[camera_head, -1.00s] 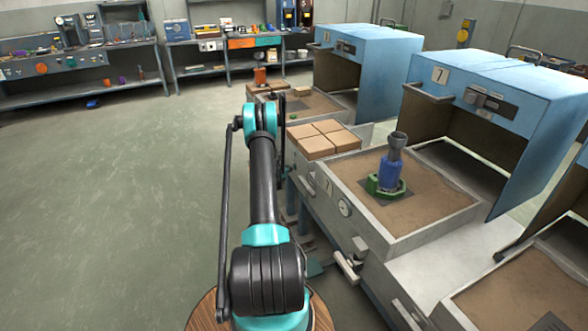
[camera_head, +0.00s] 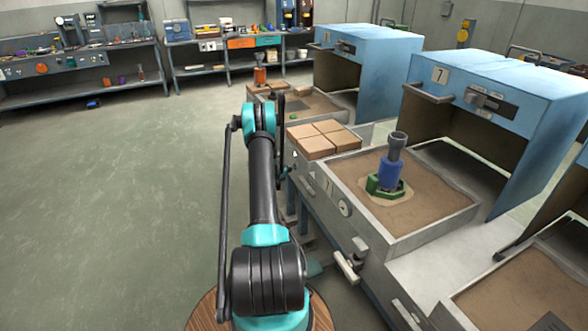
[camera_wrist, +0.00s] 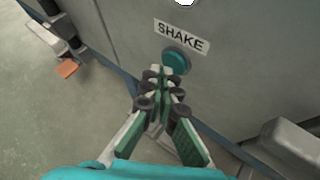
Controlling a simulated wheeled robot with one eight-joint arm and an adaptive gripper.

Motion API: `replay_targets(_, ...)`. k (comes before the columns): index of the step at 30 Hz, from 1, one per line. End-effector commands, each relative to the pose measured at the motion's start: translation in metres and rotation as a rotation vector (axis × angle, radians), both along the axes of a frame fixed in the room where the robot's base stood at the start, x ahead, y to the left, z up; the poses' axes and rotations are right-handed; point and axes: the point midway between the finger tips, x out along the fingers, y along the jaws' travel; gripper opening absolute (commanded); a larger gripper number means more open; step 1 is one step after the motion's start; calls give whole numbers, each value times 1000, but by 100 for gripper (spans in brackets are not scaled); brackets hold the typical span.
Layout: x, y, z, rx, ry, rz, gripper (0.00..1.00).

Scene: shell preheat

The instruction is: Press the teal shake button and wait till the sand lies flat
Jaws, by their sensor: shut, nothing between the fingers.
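The round teal shake button (camera_wrist: 176,61) is on the grey panel in the wrist view, just under the "SHAKE" label (camera_wrist: 181,37). My gripper (camera_wrist: 160,74) is shut and empty, its fingertips at the lower left edge of the button. I cannot tell whether they touch it. In the head view the sand (camera_head: 422,205) fills the open tray (camera_head: 412,238) of the box marked 7. A blue and grey piece (camera_head: 391,172) stands upright there on a green base (camera_head: 386,188). A paler patch of sand surrounds the base; the rest looks fairly level.
The blue hood (camera_head: 490,85) stands open behind the tray. Brown blocks (camera_head: 322,139) lie on the ledge left of the tray. A handle (camera_head: 349,266) sticks out from the front panel. The floor at left is clear.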

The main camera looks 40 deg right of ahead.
Motion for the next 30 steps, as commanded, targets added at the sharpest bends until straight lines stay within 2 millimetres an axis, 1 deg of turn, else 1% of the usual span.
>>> replay_targets(4,2,7,0,0,-1,1,0)
replay_targets(13,2,7,0,0,-1,1,0)
replay_targets(17,3,11,0,1,-1,2,0)
replay_targets(30,12,48,0,1,-1,2,0)
